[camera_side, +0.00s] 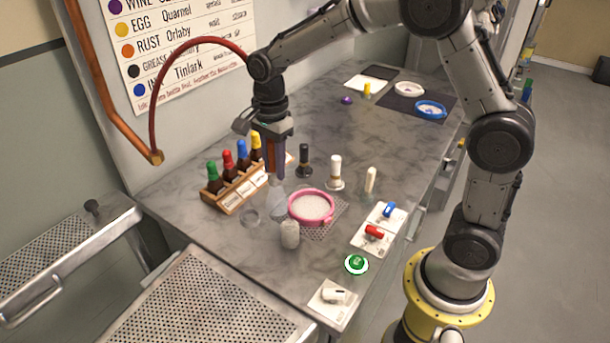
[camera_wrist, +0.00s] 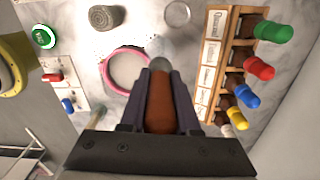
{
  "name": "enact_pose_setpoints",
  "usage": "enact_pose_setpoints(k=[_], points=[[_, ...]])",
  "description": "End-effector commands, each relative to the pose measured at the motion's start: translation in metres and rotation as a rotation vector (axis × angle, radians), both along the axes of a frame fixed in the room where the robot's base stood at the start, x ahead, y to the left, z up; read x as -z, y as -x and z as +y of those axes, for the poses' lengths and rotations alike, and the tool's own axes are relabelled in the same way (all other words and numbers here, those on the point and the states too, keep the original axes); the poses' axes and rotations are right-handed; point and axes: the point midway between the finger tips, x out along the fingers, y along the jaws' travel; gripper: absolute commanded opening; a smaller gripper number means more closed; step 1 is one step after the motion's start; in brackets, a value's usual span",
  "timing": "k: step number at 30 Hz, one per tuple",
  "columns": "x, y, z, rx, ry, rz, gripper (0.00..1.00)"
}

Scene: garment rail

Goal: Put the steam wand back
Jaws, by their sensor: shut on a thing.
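My gripper (camera_side: 276,172) points down over the counter, behind and left of the pink hoop (camera_side: 312,220). It is shut on a brown-orange handle (camera_wrist: 160,103), which I take to be the steam wand. A pale, see-through shape (camera_side: 278,205) shows below the fingers; I cannot tell whether it is steam or a nozzle. A dark red hose (camera_side: 183,47) arches from the copper pipe's end (camera_side: 155,157) toward my wrist; its far end is hidden. I cannot make out a holder for the wand.
A wooden rack (camera_side: 239,193) with several colour-capped bottles stands left of my gripper. A clear ring (camera_side: 249,217) and a grey cylinder (camera_side: 290,235) are near the hoop. Three upright stamp-like tools, including a black one (camera_side: 304,160), stand right. Switch plates and a green button (camera_side: 356,264) line the front.

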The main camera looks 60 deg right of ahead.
Motion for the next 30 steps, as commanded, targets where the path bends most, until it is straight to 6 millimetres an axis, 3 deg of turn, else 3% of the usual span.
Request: enact_pose_setpoints(k=[3, 9, 30], points=[[-0.004, -0.023, 0.033, -0.04, 0.0, -0.006, 0.0], [0.003, -0.032, 0.062, -0.103, 0.0, -0.001, 0.0], [0.046, -0.031, 0.065, -0.111, 0.0, 0.001, 0.0]])
